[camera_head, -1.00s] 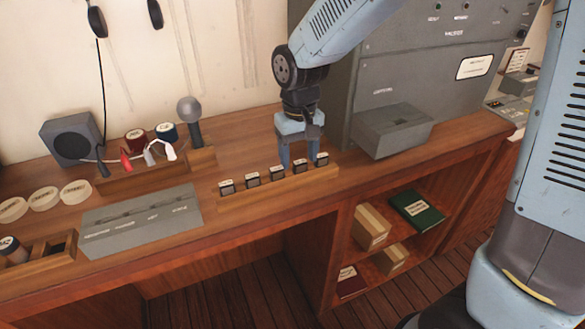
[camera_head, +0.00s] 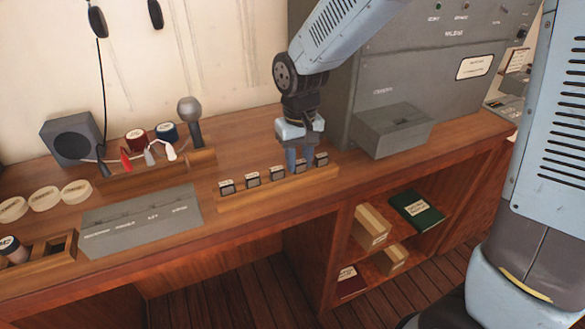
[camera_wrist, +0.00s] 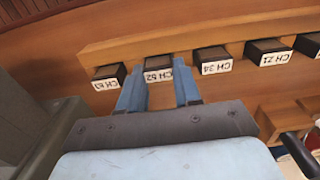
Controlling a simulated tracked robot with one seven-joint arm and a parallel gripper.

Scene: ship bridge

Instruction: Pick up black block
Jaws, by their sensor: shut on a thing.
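Several small black blocks with white labels stand in a row on a wooden rack (camera_head: 235,203) on the desk. My gripper (camera_head: 300,167) is down at the row, fingers pointing down, shut on the second block from the right. In the wrist view this black block (camera_wrist: 158,63), labelled "CH 52", sits between my two fingers and still appears in its place on the rack. Beside it are the end block (camera_wrist: 108,77) and the "CH 34" block (camera_wrist: 213,58).
A grey box (camera_head: 393,131) juts from the cabinet right of the rack. A sloped grey panel (camera_head: 142,222) lies to the left. Behind it are a wooden holder with plugs, a microphone (camera_head: 190,110) and a speaker (camera_head: 70,138). Desk behind the row is mostly clear.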

